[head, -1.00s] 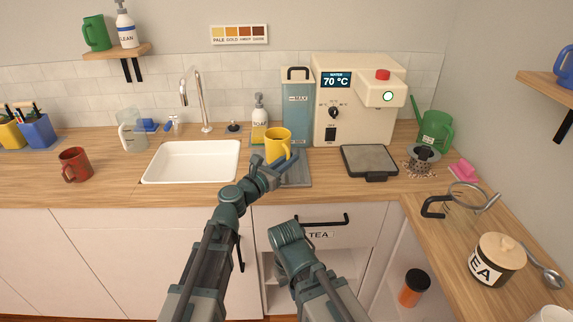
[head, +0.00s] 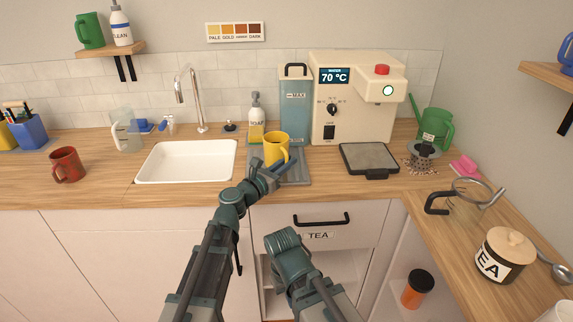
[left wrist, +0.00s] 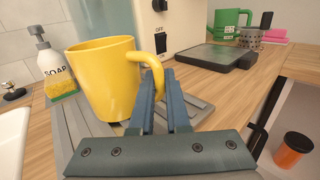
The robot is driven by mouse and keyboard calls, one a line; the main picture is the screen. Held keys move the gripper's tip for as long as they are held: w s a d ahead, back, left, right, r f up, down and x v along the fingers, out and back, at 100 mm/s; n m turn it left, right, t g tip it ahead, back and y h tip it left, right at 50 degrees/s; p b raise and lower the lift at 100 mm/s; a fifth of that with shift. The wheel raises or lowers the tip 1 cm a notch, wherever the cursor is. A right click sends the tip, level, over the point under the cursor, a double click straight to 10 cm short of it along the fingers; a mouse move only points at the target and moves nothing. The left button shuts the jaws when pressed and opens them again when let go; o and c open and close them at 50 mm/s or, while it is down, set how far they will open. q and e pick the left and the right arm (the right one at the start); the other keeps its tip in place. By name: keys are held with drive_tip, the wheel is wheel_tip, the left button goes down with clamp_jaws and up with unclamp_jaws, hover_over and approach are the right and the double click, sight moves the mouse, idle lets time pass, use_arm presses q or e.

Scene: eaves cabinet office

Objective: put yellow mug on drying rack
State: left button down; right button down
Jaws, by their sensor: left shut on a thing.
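The yellow mug (head: 275,149) is upright at the grey slatted drying rack (head: 299,180), right of the sink. The mug also shows large in the left wrist view (left wrist: 103,82), with its handle to the right and its base over the rack slats (left wrist: 72,133). I cannot tell for sure whether the base touches the slats. My left gripper (head: 284,165) is shut on the mug's handle, and its two fingers (left wrist: 164,92) show in the left wrist view. Only a folded part of my right arm shows; its gripper is out of view.
The white sink (head: 187,162) is left of the rack. The soap bottle (head: 256,118), the blue-grey water tank (head: 295,105) and the coffee machine (head: 352,100) stand behind. A dark tray (head: 368,158) is to the right. A red mug (head: 67,164) stands far left.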

use_arm(q)
drive_tip(key=c, duration=0.9)
unclamp_jaws()
drive_tip(key=v, duration=1.2)
drive_tip(key=shift+r, duration=0.1)
